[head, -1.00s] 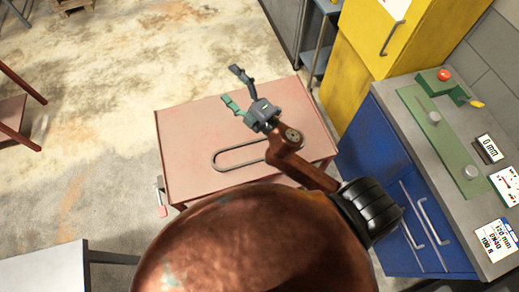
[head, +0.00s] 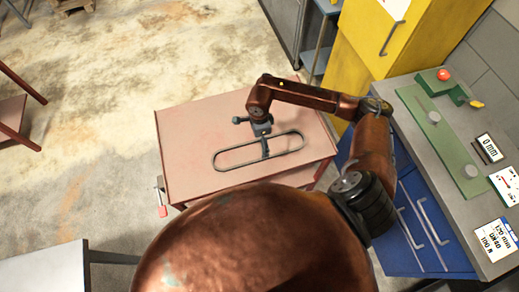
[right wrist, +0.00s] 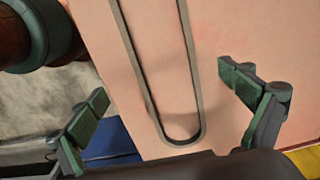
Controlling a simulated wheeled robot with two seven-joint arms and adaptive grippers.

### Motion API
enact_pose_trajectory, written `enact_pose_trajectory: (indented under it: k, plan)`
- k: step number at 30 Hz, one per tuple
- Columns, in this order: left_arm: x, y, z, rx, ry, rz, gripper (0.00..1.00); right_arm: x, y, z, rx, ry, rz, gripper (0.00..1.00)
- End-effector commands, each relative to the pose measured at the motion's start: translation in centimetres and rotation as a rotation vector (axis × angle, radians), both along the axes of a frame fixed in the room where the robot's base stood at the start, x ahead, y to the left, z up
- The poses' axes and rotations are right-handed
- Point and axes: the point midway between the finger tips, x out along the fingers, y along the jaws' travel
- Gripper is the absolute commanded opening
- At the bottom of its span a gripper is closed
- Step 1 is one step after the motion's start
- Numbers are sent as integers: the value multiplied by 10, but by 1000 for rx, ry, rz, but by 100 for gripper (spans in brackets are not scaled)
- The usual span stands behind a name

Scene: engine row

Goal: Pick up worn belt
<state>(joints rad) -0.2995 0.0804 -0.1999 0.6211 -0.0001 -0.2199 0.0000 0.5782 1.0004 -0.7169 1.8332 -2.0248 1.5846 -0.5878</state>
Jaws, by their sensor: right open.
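The worn belt (head: 226,161) is a dark, thin, long closed loop lying flat on the reddish table (head: 190,130). In the right wrist view the belt (right wrist: 198,90) runs down between the fingers, its rounded end near the palm. My right gripper (head: 264,148) is over the middle of the belt in the head view, pointing down. In the right wrist view its green-tipped fingers (right wrist: 168,92) are wide open, one on each side of the belt and apart from it. How high they are above the table I cannot tell. My left gripper is not in view.
A blue drawer cabinet with a grey top (head: 458,215) stands at the right, carrying a green rail, a red knob and gauges. A yellow cabinet (head: 368,40) stands behind it. A red-handled clamp (head: 162,210) is at the table's left edge. The table's left part is clear.

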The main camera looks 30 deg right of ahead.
Motion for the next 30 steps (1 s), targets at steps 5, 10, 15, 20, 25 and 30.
enact_pose_trajectory:
  k: [5,10,15,20,25,30]
  plan:
    - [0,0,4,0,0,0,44,-1,0,-19,0,4,0,96]
    - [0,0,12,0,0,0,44,1,-2,-38,1,6,-2,96]
    - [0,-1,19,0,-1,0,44,4,-3,-63,3,4,-2,96]
    - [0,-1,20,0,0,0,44,5,-3,-73,2,2,0,96]
    - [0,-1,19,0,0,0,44,5,-3,-73,2,2,1,96]
    - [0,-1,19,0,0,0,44,5,-3,-73,2,2,0,87]
